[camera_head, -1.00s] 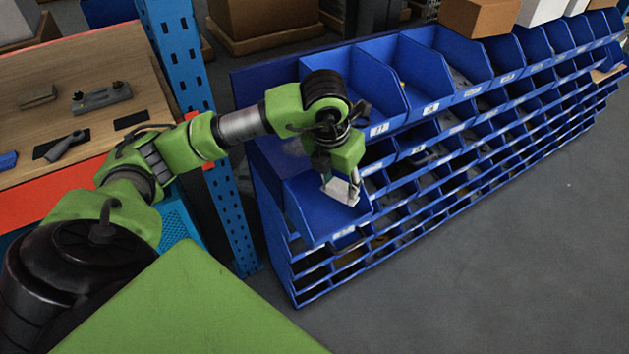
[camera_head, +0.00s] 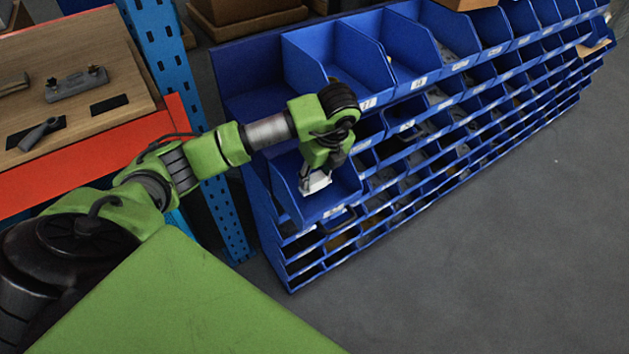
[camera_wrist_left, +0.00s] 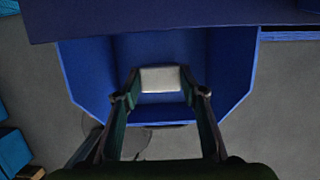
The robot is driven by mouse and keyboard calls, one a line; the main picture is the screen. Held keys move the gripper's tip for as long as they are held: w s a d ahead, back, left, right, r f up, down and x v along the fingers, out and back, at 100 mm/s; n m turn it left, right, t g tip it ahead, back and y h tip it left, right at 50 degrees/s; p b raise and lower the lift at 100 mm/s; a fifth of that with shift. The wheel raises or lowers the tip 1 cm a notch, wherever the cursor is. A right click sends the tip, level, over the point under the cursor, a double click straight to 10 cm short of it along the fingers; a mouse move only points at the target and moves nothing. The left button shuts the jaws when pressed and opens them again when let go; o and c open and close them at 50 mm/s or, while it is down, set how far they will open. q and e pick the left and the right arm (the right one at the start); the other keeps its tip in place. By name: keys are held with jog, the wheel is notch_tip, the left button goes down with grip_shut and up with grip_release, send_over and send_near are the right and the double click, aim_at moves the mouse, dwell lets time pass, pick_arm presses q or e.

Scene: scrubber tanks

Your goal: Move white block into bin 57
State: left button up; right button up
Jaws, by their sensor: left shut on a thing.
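My left gripper (camera_head: 316,183) is shut on the white block (camera_head: 316,180). It holds the block inside or just over the mouth of a blue bin (camera_head: 286,186) at the left end of the rack. The bin's number is too small to read. In the left wrist view the white block (camera_wrist_left: 161,79) sits between the two fingers (camera_wrist_left: 162,96). The blue bin's side wall (camera_wrist_left: 82,75) stands around it. I cannot tell whether the block touches the bin floor. My right gripper is not in view.
Rows of blue bins (camera_head: 420,85) run right and back from this bin, some holding parts. A blue post (camera_head: 165,70) and a wooden workbench (camera_head: 95,45) with a red edge stand at the left. The grey floor (camera_head: 500,230) at the right is clear.

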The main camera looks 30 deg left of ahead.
aim_at(318, 180)
pick_arm(q)
notch_tip(318, 180, down, 4)
jog(key=shift+r+p, duration=0.15)
jog(key=shift+p, duration=0.15)
jog(key=shift+f, duration=0.25)
jog(key=o, duration=1.3)
jog(key=shift+c, duration=0.2)
jog(key=shift+r, duration=0.1)
